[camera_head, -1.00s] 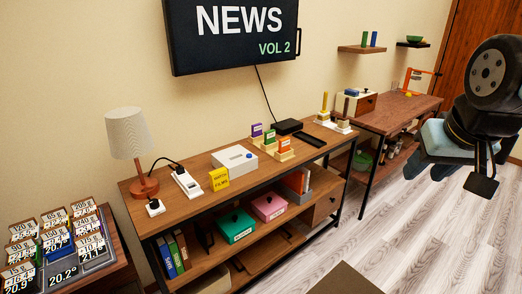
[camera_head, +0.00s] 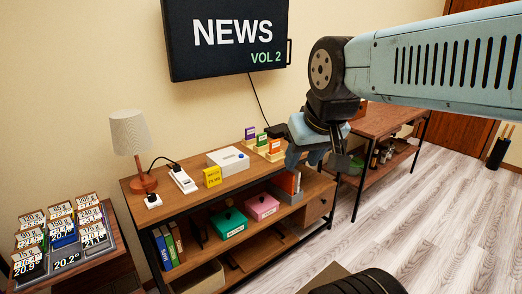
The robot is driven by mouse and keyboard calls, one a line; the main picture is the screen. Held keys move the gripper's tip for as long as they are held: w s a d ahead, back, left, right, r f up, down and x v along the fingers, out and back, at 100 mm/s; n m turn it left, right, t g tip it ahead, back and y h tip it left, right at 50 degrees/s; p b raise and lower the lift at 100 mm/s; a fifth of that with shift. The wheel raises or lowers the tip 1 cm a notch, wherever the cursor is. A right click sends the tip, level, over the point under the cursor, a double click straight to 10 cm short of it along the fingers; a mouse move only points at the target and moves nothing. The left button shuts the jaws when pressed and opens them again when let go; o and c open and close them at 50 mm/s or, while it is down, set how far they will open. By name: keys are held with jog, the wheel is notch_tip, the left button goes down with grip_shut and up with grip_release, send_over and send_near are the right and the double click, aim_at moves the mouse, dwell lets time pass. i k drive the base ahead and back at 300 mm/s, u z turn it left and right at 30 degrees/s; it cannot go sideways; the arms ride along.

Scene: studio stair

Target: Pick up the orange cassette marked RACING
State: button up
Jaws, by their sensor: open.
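An orange cassette (camera_head: 275,146) stands upright in a small pale stand on top of the wooden console (camera_head: 190,203). Its label is too small to read. A green cassette (camera_head: 262,139) and a purple cassette (camera_head: 250,133) stand in similar stands behind and to its left. My gripper and wrist hide the right end of the console top.
A white box (camera_head: 229,160), a yellow sign (camera_head: 212,177), a power strip (camera_head: 183,181) and a lamp (camera_head: 130,145) stand along the console. A green box (camera_head: 229,223) and a pink box (camera_head: 262,206) sit on the shelf below. The NEWS panel (camera_head: 225,40) hangs above.

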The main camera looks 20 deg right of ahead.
aim_at(275, 145)
jog(key=u, duration=0.1)
jog(key=i, duration=1)
jog(key=z, duration=0.1)
